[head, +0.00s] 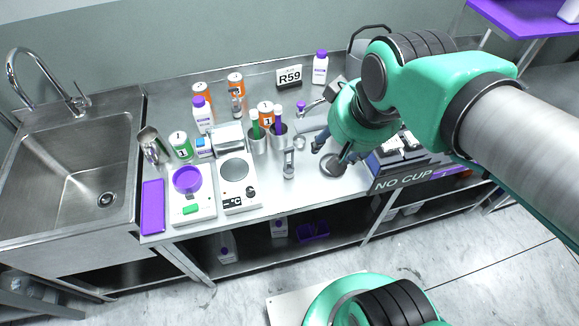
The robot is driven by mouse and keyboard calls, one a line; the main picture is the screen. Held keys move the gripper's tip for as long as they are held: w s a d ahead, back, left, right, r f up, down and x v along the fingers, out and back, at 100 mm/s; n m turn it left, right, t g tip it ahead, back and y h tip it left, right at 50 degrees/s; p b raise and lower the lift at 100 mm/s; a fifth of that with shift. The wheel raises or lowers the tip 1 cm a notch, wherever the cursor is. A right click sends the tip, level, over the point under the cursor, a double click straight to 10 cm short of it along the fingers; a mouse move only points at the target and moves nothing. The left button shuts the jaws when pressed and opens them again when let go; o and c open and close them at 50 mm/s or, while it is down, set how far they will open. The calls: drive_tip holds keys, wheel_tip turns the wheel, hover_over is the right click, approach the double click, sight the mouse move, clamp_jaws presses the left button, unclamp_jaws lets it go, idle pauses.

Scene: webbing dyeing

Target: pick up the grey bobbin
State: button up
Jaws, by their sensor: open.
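My gripper (331,150) hangs over the metal bench at the right of centre in the head view, fingers pointing down and apart, with nothing seen between them. A round grey object (332,166), likely the grey bobbin, lies on the bench just below and between the fingertips. Its top is a dark grey disc with a lighter rim. The fingers and wrist hide part of its surroundings, and I cannot tell whether a finger touches it.
A small metal holder (289,165) stands left of my gripper, beside two metal cups with green and purple items. A hotplate (236,172), scale (190,200) and purple tray (153,207) fill the bench's left part.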

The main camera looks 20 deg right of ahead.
drive_tip(key=w+a+f+g+p, duration=0.1)
drive_tip(key=w+p, duration=0.2)
drive_tip(key=w, duration=0.2)
drive_tip(key=m+g+p, duration=0.2)
drive_tip(key=g+p, duration=0.2)
drive_tip(key=p, duration=0.4)
approach(288, 148)
wheel_tip(288, 148, down, 6)
drive_tip(key=shift+s+f, duration=0.1)
drive_tip(key=shift+f, duration=0.25)
drive_tip(key=shift+f+b, duration=0.8)
drive_tip(key=shift+f, duration=3.5)
